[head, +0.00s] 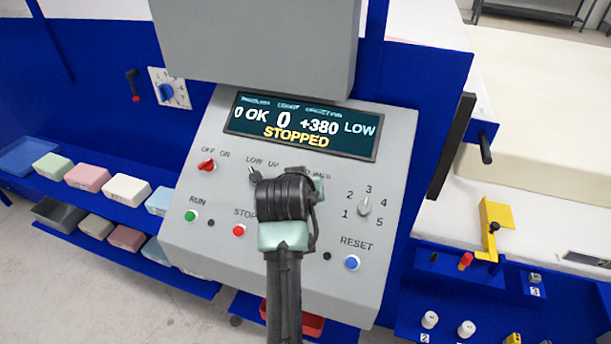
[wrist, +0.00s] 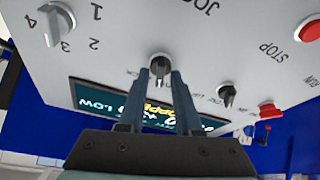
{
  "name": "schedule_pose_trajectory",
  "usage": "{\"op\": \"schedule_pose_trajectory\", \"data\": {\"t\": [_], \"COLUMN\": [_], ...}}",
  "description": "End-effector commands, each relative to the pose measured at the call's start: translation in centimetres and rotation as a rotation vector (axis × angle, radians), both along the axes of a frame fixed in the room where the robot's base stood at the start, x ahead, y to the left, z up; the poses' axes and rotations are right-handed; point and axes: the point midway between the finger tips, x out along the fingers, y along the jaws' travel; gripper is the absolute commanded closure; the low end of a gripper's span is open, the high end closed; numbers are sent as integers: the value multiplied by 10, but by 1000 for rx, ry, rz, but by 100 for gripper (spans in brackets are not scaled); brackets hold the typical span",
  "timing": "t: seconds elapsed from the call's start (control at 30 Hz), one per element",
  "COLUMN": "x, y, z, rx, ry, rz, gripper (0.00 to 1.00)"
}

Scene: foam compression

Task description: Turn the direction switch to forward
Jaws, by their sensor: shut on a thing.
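The grey sloped control panel (head: 225,240) fills the middle of the head view. In the wrist view, which shows the panel upside down, my gripper (wrist: 162,76) has its two fingers on either side of a grey-black knob (wrist: 160,64), the direction switch, and is shut on it. Which way the knob points is not clear. In the head view my arm's end covers this knob and most of its label. The display (head: 300,127) reads "STOPPED", "OK", "0", "+380" and "LOW".
A dark selector (wrist: 228,94) and a red OFF/ON switch (head: 207,165) sit to one side. A numbered dial (head: 365,206) is on the other. Green RUN (head: 190,216), red STOP (head: 239,230) and blue RESET (head: 352,262) buttons lie lower. The grey housing (head: 255,50) overhangs the display.

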Motion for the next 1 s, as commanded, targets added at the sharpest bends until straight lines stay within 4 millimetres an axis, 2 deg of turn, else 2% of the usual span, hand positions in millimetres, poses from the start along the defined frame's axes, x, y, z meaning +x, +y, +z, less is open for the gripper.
{"op": "schedule_pose_trajectory", "data": {"t": [0.4,1.0], "x": [0,0], "y": [-2,-1], "z": [2,0], "rx": [-138,-179], "ry": [45,57], "rz": [235,306], "gripper": [100,100]}}
